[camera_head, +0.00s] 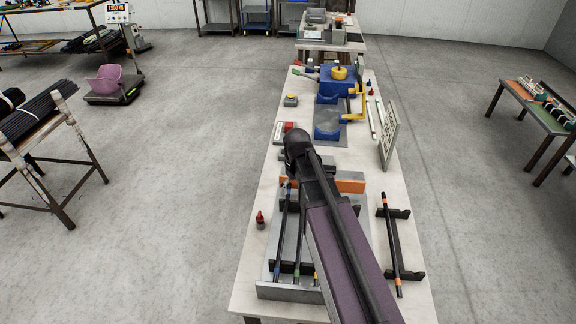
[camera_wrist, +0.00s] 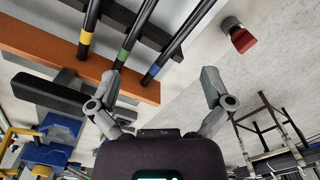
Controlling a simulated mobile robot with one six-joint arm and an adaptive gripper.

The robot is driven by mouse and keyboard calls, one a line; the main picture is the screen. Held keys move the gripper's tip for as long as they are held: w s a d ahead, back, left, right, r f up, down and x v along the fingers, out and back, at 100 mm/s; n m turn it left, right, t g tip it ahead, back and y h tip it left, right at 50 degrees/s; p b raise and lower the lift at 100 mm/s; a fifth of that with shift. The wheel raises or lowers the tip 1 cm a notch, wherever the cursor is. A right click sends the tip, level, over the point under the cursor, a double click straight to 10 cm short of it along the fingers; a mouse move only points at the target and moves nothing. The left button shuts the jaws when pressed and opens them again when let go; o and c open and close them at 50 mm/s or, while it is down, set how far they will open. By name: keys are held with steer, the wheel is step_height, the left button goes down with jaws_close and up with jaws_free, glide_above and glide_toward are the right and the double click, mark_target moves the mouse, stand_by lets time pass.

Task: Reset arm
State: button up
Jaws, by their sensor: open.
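My gripper (camera_wrist: 160,82) is open in the wrist view, its two grey fingers spread wide with nothing between them. Beyond the fingers lie black rods with an orange band (camera_wrist: 85,38), a green band (camera_wrist: 124,55) and a blue band (camera_wrist: 154,69). They rest on a dark holder and an orange-brown bar (camera_wrist: 60,75). In the head view my dark purple arm reaches over the long white table (camera_head: 252,262) and hides my gripper. Banded rods lie in a grey rack (camera_head: 290,292) left of the arm.
A single rod with orange bands (camera_head: 393,240) lies on black supports right of my arm. A small red-topped object (camera_head: 260,220) stands at the table's left edge. A blue machine (camera_head: 337,80) with yellow parts and an upright pale panel (camera_head: 389,135) stand farther back.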

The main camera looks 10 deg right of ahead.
steer(key=s+m, duration=0.3)
steer(key=s, duration=0.8)
